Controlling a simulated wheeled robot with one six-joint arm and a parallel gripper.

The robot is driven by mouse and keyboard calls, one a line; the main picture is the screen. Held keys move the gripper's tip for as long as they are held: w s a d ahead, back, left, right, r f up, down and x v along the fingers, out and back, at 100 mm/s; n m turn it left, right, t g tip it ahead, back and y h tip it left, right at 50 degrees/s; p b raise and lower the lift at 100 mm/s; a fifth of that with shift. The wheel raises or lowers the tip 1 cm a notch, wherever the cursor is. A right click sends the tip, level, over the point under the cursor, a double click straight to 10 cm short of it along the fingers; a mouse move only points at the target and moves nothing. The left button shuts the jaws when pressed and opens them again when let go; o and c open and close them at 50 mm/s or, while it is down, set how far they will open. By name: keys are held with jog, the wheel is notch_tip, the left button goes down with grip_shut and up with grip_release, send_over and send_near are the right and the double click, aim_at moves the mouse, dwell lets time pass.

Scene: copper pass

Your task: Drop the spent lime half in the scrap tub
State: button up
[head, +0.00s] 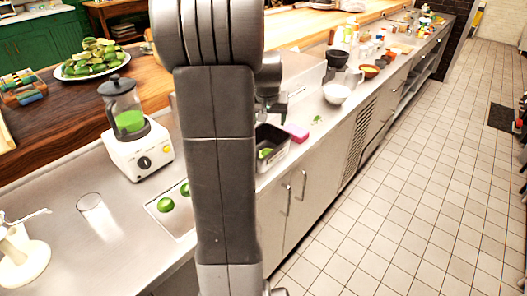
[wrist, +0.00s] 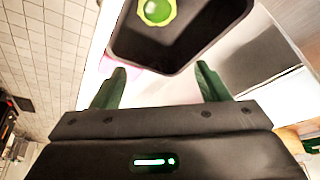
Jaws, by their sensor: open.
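The scrap tub is a black, open rectangular container (head: 277,138) on the steel counter, partly hidden by my arm in the head view. It also shows at the top of the wrist view (wrist: 205,52). A green lime half (wrist: 157,11) with a paler rim lies inside it; the head view shows green in the tub too (head: 265,153). My gripper (wrist: 162,84) is open, with nothing between its fingers. In the wrist view its fingertips point toward the tub's near wall. Whether they touch it I cannot tell.
A pink sponge (head: 296,132) and a small green piece (head: 317,119) lie right of the tub. Left of my arm are a pale tray (head: 177,224) with limes (head: 166,204), a blender (head: 136,145) and a glass (head: 97,216). Bowls (head: 336,94) stand farther along the counter.

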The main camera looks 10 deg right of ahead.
jog(key=v, duration=1.3)
jog(key=shift+s+r+b, duration=0.2)
jog(key=shift+r+b, duration=0.1)
jog(key=x, duration=1.4)
notch_tip(320, 180, up, 5)
jog(key=p, duration=0.4)
jog(key=shift+f, duration=0.1)
jog(key=shift+f, duration=0.1)
